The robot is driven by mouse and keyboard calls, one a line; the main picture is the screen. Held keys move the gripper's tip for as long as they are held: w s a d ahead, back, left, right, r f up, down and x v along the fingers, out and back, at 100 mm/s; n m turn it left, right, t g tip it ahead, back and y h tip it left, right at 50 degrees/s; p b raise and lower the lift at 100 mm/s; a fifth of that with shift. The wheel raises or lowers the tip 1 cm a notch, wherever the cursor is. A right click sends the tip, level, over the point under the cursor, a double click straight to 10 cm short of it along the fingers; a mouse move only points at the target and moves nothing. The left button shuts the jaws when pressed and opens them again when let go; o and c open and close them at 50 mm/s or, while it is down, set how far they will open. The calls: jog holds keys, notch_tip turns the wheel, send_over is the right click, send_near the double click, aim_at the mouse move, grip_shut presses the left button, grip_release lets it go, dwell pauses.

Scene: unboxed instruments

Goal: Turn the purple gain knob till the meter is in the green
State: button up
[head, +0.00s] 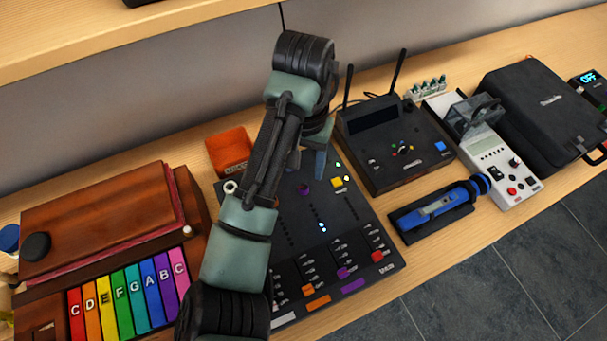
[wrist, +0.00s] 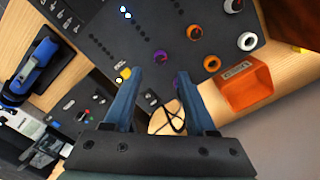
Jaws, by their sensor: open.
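A dark mixer panel (head: 345,225) lies on the bench under my arm. A purple knob (head: 304,187) stands on its upper part, and it also shows in the wrist view (wrist: 193,32). Another small purple shape (wrist: 176,82) shows beside the right fingertip, partly hidden. Rows of small dots run down the panel, with bluish-white lights (head: 322,227) lit; I cannot tell which row is the meter, and I see no clear green on it. My gripper (wrist: 158,76) is open and empty, above the panel's far edge, apart from the purple knob.
On the panel are an orange knob (wrist: 212,63), a white knob (wrist: 248,40) and a yellow button (head: 337,182). An orange box (head: 230,150) stands behind it. A black console with antennas (head: 392,145) and a blue tool (head: 440,207) lie right; a rainbow keyboard (head: 130,295) lies left.

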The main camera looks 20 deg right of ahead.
notch_tip(320, 180, up, 6)
jog(key=p, duration=0.2)
jog(key=shift+r, duration=0.1)
dwell(0.4)
